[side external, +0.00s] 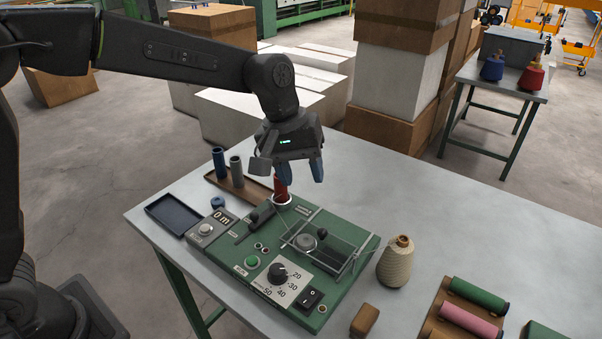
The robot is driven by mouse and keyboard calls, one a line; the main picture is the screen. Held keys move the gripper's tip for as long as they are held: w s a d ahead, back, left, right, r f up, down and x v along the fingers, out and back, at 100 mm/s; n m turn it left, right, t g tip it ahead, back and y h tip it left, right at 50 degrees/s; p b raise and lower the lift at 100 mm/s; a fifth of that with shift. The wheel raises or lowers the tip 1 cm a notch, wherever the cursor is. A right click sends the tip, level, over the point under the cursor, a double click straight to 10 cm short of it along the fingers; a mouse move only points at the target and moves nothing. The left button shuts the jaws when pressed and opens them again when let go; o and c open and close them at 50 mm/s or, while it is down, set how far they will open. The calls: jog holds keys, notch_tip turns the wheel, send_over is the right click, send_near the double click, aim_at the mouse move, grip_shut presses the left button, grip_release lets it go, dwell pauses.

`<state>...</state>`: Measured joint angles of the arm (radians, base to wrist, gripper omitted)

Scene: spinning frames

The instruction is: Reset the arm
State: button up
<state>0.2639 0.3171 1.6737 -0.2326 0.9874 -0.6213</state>
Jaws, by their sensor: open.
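My gripper (298,176) hangs from the end of my arm, above the far side of a green machine panel (225,258). Its blue fingers are apart and point down. A red bobbin (281,189) stands upright at the panel's far edge, in a pale ring, just below the left finger in this view. Whether the finger touches it, I cannot tell. A dark lever (262,214) lies at a slant on the panel beside the bobbin.
A brown tray (222,184) with blue and grey tubes and a dark empty tray (172,213) lie left. A beige yarn cone (395,263) stands right of the panel. A wooden rack (440,322) holds green and pink rolls. The table's back right is clear.

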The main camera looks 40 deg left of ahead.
jog(key=s+a+r+m+t+y, duration=0.1)
jog(key=s+a+r+m+t, duration=0.1)
jog(key=s+a, duration=0.5)
jog(key=s+a+r+m+t+y, duration=0.1)
jog(key=s+a+m+t, duration=0.1)
jog(key=s+a, duration=0.6)
jog(key=s+m, duration=0.1)
jog(key=s, duration=0.6)
jog(key=shift+s+r+y, duration=0.2)
jog(key=shift+r+y, duration=0.1)
jog(key=shift+r, duration=0.05)
